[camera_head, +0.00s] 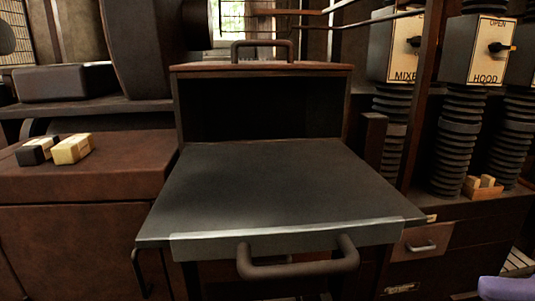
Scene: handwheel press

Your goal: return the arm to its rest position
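Neither of my grippers shows clearly in the head view. A small purple rounded shape (508,289) is cut off by the bottom right corner; I cannot tell whether it is part of my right arm. In front of me a dark flat plate (280,185) with a pale front edge and a bar handle (297,262) extends toward me from a dark open-fronted box (262,68). The plate's top is bare. The box has a second handle (262,46) on its top, and its inside is too dark to make out.
A brown bench (70,220) at the left carries a dark block (36,152) and a cream block (72,149). At the right stand ribbed columns (459,135) with MIXER and HOOD switch boxes (476,50), a small orange tray (484,193) and a drawer (420,247).

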